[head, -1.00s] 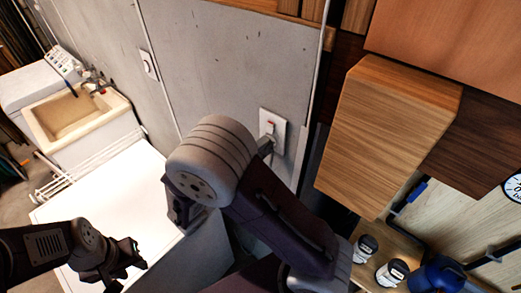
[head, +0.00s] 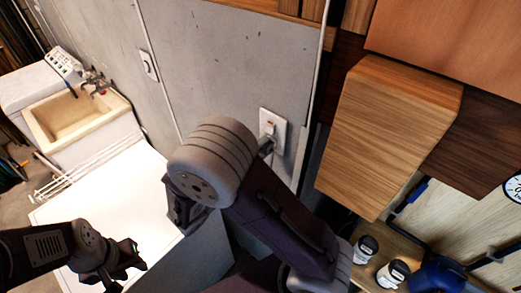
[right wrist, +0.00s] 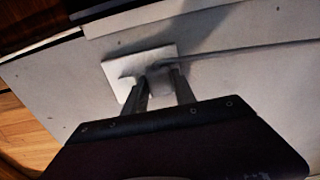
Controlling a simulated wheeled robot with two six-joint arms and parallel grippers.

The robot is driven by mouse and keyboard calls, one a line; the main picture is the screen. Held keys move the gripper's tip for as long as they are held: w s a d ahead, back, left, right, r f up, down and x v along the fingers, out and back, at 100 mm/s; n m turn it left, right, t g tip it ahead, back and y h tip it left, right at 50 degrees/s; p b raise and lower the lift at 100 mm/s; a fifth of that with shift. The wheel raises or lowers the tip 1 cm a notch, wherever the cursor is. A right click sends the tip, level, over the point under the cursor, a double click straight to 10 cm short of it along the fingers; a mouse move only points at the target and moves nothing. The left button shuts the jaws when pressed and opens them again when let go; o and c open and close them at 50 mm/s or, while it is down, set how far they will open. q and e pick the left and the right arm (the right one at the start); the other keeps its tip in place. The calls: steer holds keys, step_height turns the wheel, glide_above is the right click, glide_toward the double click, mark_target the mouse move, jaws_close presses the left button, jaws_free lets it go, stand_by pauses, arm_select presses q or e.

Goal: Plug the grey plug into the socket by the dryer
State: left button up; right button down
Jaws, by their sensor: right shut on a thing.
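In the right wrist view the plate (right wrist: 115,66) is just beyond my right gripper's fingers. My right gripper (right wrist: 161,88) is shut on the grey plug (right wrist: 159,73), which is mostly hidden between the fingers. The plug is at the plate's face; I cannot tell how deep it sits. In the head view my right gripper (head: 266,147) is mostly hidden behind its own arm. My left gripper (head: 137,260) is open and empty over the white appliance top.
The white appliance top (head: 110,190) lies below the wall, and a sink (head: 75,115) stands further left. A wooden cabinet (head: 385,130) juts out right of the socket. Jars (head: 392,273) stand on a shelf at lower right. A second wall plate (head: 149,66) is further left.

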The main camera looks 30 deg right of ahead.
steer(key=shift+w+d, duration=0.2)
steer(key=shift+d, duration=0.3)
steer(key=c, duration=0.9)
jaws_free()
steer(key=shift+c, duration=0.2)
steer(key=b+v, duration=0.3)
steer(key=v, duration=0.6)
